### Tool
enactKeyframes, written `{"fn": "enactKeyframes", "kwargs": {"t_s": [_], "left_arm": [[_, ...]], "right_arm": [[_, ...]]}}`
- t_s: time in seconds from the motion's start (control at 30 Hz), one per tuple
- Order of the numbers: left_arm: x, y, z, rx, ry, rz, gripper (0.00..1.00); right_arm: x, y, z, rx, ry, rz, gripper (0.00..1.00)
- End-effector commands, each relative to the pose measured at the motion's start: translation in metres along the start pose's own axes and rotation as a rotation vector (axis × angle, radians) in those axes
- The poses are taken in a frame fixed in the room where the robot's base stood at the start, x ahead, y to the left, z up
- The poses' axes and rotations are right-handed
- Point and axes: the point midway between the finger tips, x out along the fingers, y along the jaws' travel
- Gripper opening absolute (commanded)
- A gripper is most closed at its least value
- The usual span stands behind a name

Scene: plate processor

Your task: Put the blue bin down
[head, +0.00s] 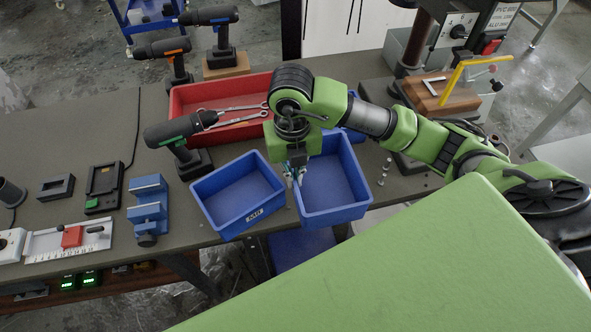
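A blue bin (345,212) is at the front edge of the table, its near end reaching past the edge. My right gripper (294,174) points down at this bin's left wall, with one fingertip on each side of the rim, and looks shut on it. Whether the bin's underside touches the table is hidden. A second blue bin (229,188), with a white label on its front, stands just to the left, also at the front edge. Both bins look empty. My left gripper is not in view.
A red tray (185,103) with metal tools lies behind the bins. Another blue container (354,136) is partly hidden behind my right arm. Small metal parts (384,172) lie right of the bin. A blue vise (149,206) is farther left.

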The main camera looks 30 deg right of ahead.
Motion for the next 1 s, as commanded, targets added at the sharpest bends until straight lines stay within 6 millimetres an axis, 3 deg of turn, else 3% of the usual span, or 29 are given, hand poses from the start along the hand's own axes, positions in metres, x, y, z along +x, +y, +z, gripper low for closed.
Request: {"fn": "enactKeyframes", "kwargs": {"t_s": [0.07,0.33,0.57,0.8,1.0], "left_arm": [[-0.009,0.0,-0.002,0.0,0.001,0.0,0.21],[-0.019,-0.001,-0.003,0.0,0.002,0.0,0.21],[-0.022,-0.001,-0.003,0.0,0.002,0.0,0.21],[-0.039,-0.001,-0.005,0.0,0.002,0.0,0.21],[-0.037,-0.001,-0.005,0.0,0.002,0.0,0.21]], "right_arm": [[0.005,-0.004,0.017,0.004,0.003,-0.003,0.0],[0.05,-0.008,0.05,0.0,0.002,0.0,0.0],[0.063,-0.01,0.06,-0.002,0.002,0.0,0.0],[0.091,-0.01,0.061,-0.002,0.003,0.0,0.0],[0.096,-0.01,0.062,-0.003,-0.001,0.0,0.0]]}}
